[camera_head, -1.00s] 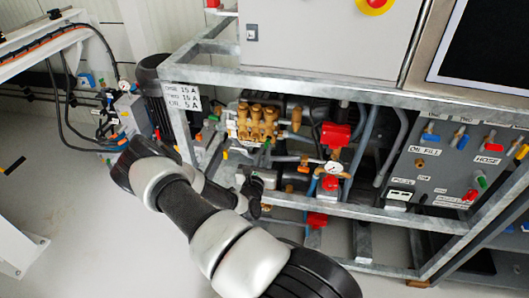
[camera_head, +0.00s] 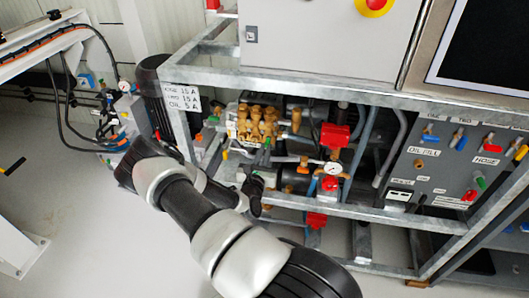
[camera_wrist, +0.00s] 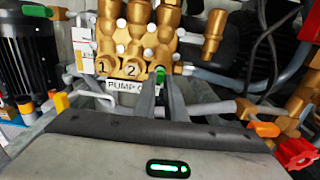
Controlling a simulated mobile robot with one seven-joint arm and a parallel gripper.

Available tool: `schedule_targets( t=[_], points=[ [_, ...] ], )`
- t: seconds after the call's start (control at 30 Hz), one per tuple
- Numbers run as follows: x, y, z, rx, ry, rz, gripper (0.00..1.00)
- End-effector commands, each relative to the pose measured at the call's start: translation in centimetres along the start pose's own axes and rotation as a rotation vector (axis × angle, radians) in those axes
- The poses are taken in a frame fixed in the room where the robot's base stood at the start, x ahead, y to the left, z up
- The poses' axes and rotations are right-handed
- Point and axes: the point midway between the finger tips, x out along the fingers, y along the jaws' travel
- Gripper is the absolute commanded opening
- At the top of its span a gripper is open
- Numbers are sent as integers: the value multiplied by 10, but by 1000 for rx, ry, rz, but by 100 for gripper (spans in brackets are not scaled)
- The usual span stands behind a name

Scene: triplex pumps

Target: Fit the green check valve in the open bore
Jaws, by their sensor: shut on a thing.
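The green check valve (camera_wrist: 160,73) is small and sits between the tips of my gripper (camera_wrist: 160,84), which is shut on it. In the wrist view it is in front of the brass pump head (camera_wrist: 137,40), just right of the position marked 2. The fingers partly hide the area there, so I cannot see the open bore clearly or tell whether the valve touches it. In the head view my gripper (camera_head: 264,152) is just below the brass pump head (camera_head: 256,122), inside the frame.
A label reading PUMP (camera_wrist: 122,87) is partly hidden by the fingers. Grey pipes, a pressure gauge (camera_head: 333,168) and red-handled valves (camera_head: 334,136) crowd the right side. A galvanized frame rail (camera_head: 330,85) runs above the pump.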

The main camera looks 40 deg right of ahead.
Motion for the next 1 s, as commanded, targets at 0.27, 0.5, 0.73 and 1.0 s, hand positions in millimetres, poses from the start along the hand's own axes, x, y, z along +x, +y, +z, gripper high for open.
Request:
schedule_targets(
  t=[0.27, 0.5, 0.73, 1.0],
  points=[
    [4, 0, 0, 0, -1, 0, 0],
    [8, 0, 0, 0, -1, 0, 0],
    [11, 0, 0, 0, 0, -1, 0],
    [15, 0, -1, 0, 1, -1, 0]
  ],
)
